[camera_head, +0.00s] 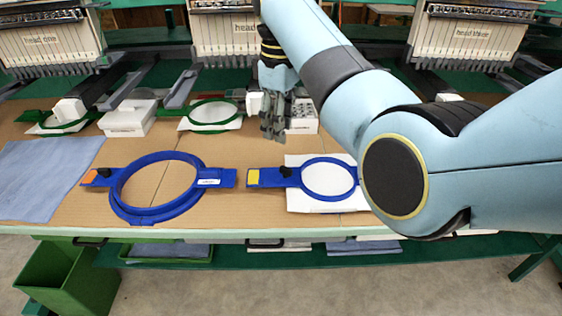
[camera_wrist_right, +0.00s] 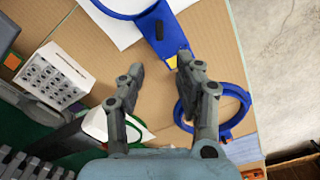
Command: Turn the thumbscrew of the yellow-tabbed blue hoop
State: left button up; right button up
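The yellow-tabbed blue hoop (camera_head: 308,194) lies on the cardboard-brown table, its ring over a white sheet (camera_head: 298,206). Its yellow tab (camera_head: 252,176) is at the left end, and its black thumbscrew (camera_head: 286,171) sits between tab and ring. The wrist view shows the thumbscrew (camera_wrist_right: 159,30) at the top, ahead of the fingers, and the yellow tab (camera_wrist_right: 172,62) partly behind the right-hand fingertip. My right gripper (camera_head: 272,136) points down above the table, behind the hoop's tab in the head view. In the wrist view its fingers (camera_wrist_right: 161,66) are apart and empty. My left gripper is not in view.
A larger blue hoop pair with an orange tab (camera_head: 150,213) lies to the left. Green hoops (camera_head: 212,112) and white boxes (camera_head: 128,118) stand behind, under the embroidery heads. A blue-grey cloth (camera_head: 45,175) covers the table's left. Bare table separates the hoops.

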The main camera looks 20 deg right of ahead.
aim_at(281, 166)
notch_tip(281, 166, down, 10)
jog(key=shift+b, duration=0.45)
jog(key=shift+c, duration=0.2)
grip_shut()
